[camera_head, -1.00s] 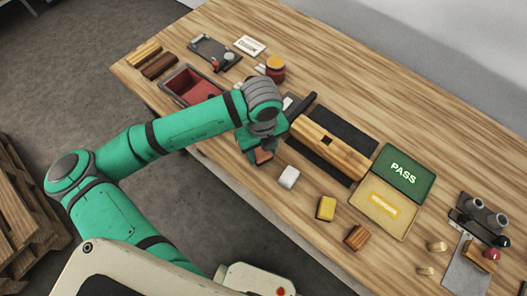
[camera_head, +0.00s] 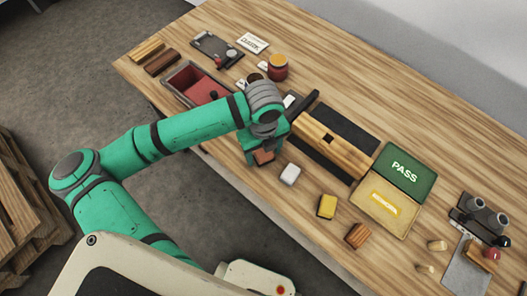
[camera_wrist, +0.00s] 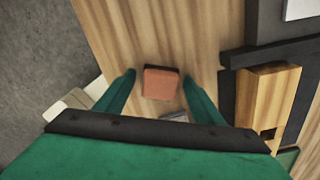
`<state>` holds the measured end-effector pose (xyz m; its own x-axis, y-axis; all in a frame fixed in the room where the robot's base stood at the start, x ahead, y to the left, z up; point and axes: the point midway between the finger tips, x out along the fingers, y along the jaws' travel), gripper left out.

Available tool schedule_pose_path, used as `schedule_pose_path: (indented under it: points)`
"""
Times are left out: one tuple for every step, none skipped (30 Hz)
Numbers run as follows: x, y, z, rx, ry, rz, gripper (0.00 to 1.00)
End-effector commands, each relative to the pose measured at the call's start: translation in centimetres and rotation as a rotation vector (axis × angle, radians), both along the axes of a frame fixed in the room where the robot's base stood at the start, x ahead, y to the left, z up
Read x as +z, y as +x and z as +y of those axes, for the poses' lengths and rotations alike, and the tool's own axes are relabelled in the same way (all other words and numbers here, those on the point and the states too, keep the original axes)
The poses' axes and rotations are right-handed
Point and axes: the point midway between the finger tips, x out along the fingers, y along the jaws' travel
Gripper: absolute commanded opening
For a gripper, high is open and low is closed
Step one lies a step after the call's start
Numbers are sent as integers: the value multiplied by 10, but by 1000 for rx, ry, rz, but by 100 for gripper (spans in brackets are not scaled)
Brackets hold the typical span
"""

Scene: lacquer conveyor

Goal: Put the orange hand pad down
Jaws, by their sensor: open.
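The orange hand pad (camera_wrist: 160,83) is a small orange block with a dark far edge. It lies on the wooden table, between the two green fingers of my gripper (camera_wrist: 158,76). A gap of bare wood shows on both sides of the pad, so my gripper is open around it and not pinching it. In the head view the pad (camera_head: 264,156) shows just below my gripper (camera_head: 257,153), near the table's front edge. My gripper hides part of the pad there.
A white block (camera_head: 290,174), a yellow pad (camera_head: 327,206) and a brown wooden block (camera_head: 357,236) stand in a row to the right. A long wooden block (camera_head: 335,150) lies on a dark mat behind. A red-lined tray (camera_head: 184,90) is at left; a PASS board (camera_head: 404,168) is at right.

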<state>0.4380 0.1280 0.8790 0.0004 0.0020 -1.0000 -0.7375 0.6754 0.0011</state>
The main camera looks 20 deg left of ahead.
Motion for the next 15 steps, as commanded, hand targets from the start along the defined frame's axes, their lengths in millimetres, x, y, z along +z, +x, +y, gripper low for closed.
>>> schedule_pose_path:
  points:
    - [5,0,0,-1,1,-1,62]
    - [9,0,0,-1,1,-1,62]
    - [15,1,0,-1,2,-3,62]
    - [20,1,0,-2,2,-3,62]
    - [26,1,0,-3,0,-3,62]
    - [34,1,0,-3,1,-3,62]
    - [41,1,0,-2,1,-3,62]
    - [47,1,0,-1,2,-4,62]
    - [55,1,0,-1,1,-3,62]
    - [61,1,0,-2,2,-3,62]
    - [67,1,0,-2,0,-3,62]
    - [75,1,0,-2,1,-3,62]
    - [80,1,-1,-2,0,-3,62]
    - [86,1,0,-2,2,-3,62]
    - [92,0,-1,-2,1,-2,62]
